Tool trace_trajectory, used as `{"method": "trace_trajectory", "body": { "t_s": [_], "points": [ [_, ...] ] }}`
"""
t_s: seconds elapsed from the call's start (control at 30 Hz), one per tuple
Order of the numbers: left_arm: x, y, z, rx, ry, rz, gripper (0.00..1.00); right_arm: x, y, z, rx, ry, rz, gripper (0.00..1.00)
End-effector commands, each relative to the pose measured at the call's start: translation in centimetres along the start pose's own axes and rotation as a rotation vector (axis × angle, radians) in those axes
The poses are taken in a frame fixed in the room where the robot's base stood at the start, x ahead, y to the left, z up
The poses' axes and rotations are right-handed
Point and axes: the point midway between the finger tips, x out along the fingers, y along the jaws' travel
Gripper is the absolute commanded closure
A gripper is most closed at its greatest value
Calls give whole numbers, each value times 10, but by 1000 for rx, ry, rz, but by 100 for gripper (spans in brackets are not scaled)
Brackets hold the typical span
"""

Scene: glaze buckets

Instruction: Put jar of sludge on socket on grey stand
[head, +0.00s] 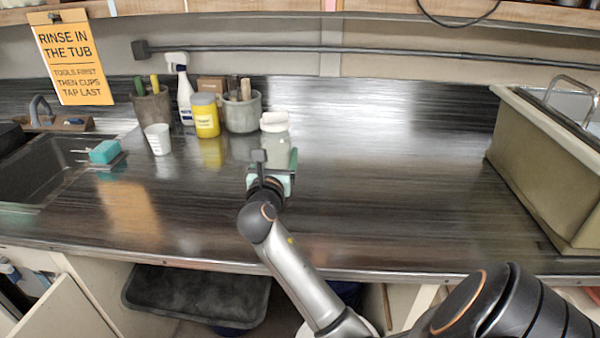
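A pale, see-through jar with a white lid (274,122) stands upright on the dark counter, left of the middle; it may be the jar of sludge, but I see no label. My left gripper (273,172) is at the jar, on its near side. It hides the jar's lower part. I cannot tell whether its fingers are closed on the jar or only beside it. My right arm shows at the bottom right, but its gripper is out of view. I make out no grey stand or socket.
Behind and left of the jar are a grey pot (242,113) with tools, a yellow jar (206,118), a spray bottle (183,92) and a white cup (158,140). A sink (40,165) is at left, a beige tub (540,150) at right.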

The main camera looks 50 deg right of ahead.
Motion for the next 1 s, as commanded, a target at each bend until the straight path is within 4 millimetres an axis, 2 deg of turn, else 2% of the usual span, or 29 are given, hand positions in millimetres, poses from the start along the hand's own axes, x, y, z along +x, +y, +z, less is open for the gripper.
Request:
{"method": "trace_trajectory", "body": {
  "t_s": [0.17, 0.23, 0.4, 0.67, 0.87, 1.0],
  "points": [
    [2, 0, 2, 0, 0, 0, 50, 29, -33, -20, -3, -4, -1, 100],
    [5, 0, 6, 0, 0, 0, 50, 36, -40, -37, -4, -1, 0, 100],
    [9, -1, 9, 0, 0, 0, 50, 49, -54, -59, 1, -4, 2, 100],
    [11, -1, 12, 0, 0, 0, 50, 57, -62, -71, 2, -4, 2, 100],
    [19, -1, 20, 0, 0, 0, 50, 59, -64, -102, 1, -1, 3, 100],
    [19, -1, 20, 0, 0, 0, 50, 59, -64, -105, 3, -5, 3, 100]
  ]
}}
